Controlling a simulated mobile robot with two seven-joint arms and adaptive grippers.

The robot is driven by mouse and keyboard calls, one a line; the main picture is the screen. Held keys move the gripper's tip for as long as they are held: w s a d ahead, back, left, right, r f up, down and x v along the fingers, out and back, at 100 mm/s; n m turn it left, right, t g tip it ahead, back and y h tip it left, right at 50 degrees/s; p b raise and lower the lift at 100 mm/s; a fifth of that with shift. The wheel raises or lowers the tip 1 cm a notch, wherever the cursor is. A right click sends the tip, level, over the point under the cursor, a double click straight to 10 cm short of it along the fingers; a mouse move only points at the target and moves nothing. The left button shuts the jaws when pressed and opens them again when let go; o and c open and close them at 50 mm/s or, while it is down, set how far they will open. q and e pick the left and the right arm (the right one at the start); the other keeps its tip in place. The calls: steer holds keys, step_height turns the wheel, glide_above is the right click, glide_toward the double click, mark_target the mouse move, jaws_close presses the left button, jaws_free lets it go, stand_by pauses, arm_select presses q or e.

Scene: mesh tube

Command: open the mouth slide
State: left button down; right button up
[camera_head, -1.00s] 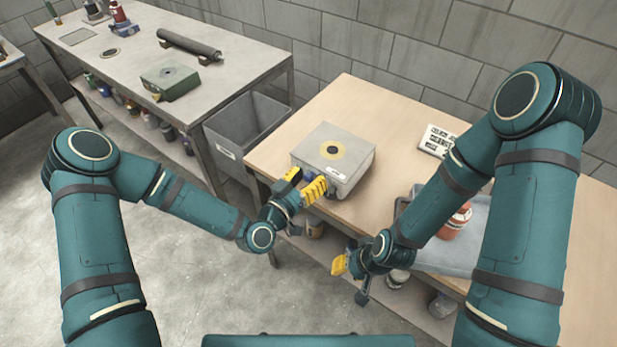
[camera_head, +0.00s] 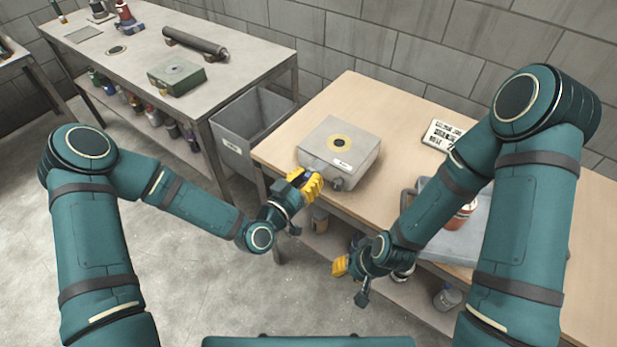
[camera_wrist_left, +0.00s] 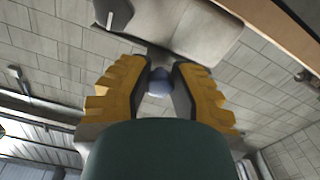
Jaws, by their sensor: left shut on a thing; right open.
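A grey box (camera_head: 340,150) with a yellow ring on top and a small label sits near the front left corner of the wooden table. A round grey mouth (camera_head: 337,184) shows low on its front face. My left gripper (camera_head: 308,184) is at the box's front left, its yellow fingers shut on a blue-grey knob. The left wrist view shows the knob (camera_wrist_left: 160,82) between the fingertips, with a dark piece behind it toward the box. Whether the slide stands open is hard to tell. My right gripper (camera_head: 350,268) is open and empty, low before the table's front edge.
A grey tray (camera_head: 470,235) with a red-and-white container (camera_head: 462,215) lies on the right, partly behind my right arm. A white card (camera_head: 440,135) is at the back. A grey bin (camera_head: 245,130) stands left of the wooden table (camera_head: 400,115).

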arm_select(q)
steer(key=shift+w+d+f, duration=0.1)
steer(key=shift+f, duration=0.05)
steer(key=c, duration=0.8)
jaws_free()
steer(key=v, duration=0.7)
steer(key=shift+s, duration=0.2)
steer(key=s+a+f+n+g+y, duration=0.3)
steer(key=s+f+g, duration=0.2)
steer(key=f+g, duration=0.1)
steer(key=s+a+f+n+g+y, duration=0.2)
steer(key=s+f+g, duration=0.4)
steer(key=f, duration=0.3)
steer(key=shift+s+a+n+g+y, duration=0.15)
steer(key=shift+a+n+g+y, duration=0.3)
steer(key=shift+y, duration=0.45)
